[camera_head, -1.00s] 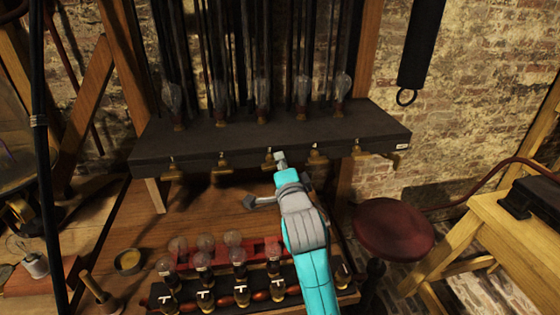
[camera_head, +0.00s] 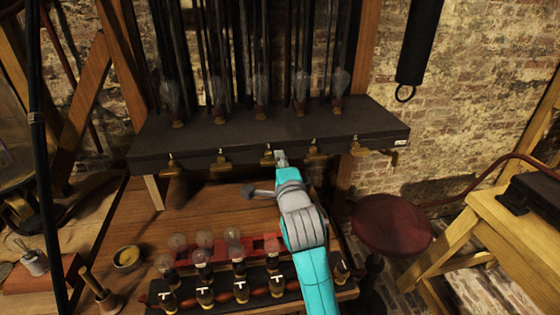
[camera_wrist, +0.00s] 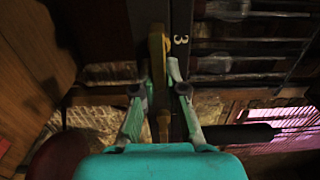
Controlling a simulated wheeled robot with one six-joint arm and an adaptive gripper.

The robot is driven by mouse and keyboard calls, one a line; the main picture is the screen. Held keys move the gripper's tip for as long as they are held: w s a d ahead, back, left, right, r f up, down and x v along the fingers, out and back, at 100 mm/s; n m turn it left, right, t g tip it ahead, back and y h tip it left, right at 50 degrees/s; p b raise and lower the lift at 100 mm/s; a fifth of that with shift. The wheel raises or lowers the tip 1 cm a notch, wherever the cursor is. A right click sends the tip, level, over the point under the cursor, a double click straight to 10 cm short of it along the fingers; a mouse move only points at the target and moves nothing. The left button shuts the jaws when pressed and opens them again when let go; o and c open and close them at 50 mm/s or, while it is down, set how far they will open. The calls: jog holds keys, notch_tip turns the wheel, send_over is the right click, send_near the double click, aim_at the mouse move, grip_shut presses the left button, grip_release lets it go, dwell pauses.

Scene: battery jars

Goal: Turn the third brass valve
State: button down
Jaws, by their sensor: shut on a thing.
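The third brass valve (camera_head: 268,159) sits on the front edge of the dark shelf, in the middle of a row of brass valves. In the wrist view its brass body (camera_wrist: 156,48) lies between my fingers, beside a white "3". My gripper (camera_head: 281,158) reaches up to it from below and in front. In the wrist view my gripper (camera_wrist: 160,78) is shut on the valve, with a finger on either side. The exact contact at the fingertips is dark and partly hidden.
The dark shelf (camera_head: 220,138) carries several glass bulbs. Neighbouring valves (camera_head: 222,161) and (camera_head: 315,153) are close on both sides. Below stands a rack of small bulbs (camera_head: 240,290) near my arm. A red stool (camera_head: 392,225) and wooden table (camera_head: 500,225) are at right.

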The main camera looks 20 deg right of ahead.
jog(key=c, duration=1.2)
grip_release()
jog(key=s, duration=0.8)
jog(key=s+a, duration=0.1)
jog(key=s, duration=0.3)
jog(key=shift+f, duration=0.1)
